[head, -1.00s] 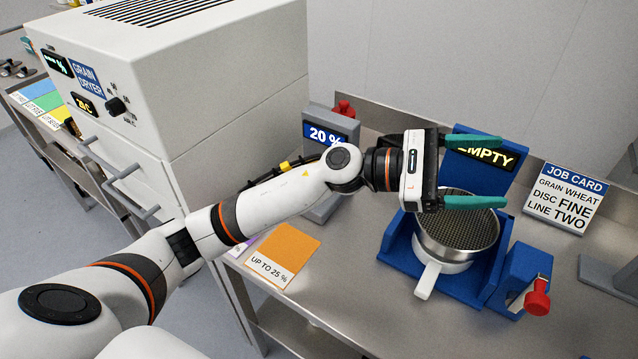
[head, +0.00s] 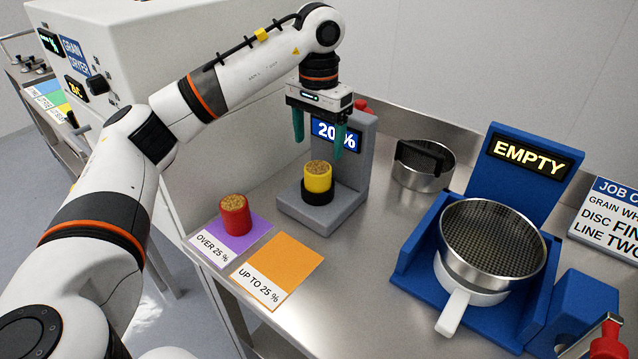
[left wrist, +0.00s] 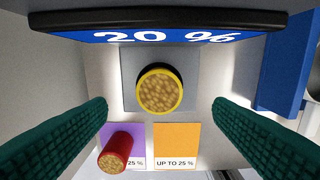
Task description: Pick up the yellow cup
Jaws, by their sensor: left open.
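The yellow cup (head: 318,177), full of grain, stands upright in a black ring on the grey base of the meter, whose screen reads 20 %. It also shows in the left wrist view (left wrist: 159,91), seen from above. My left gripper (head: 319,148) points down, open and empty, above the cup. Its two green fingers are apart, one on each side of the cup in the wrist view (left wrist: 160,125), not touching it. My right gripper is not in view.
A red cup (head: 235,214) of grain stands on the purple card (head: 257,229). The orange card (head: 279,268) beside it is bare. A blue stand (head: 425,292) holds a sieve (head: 492,237); another sieve (head: 422,178) stands behind. The meter screen (head: 336,132) rises close to the fingers.

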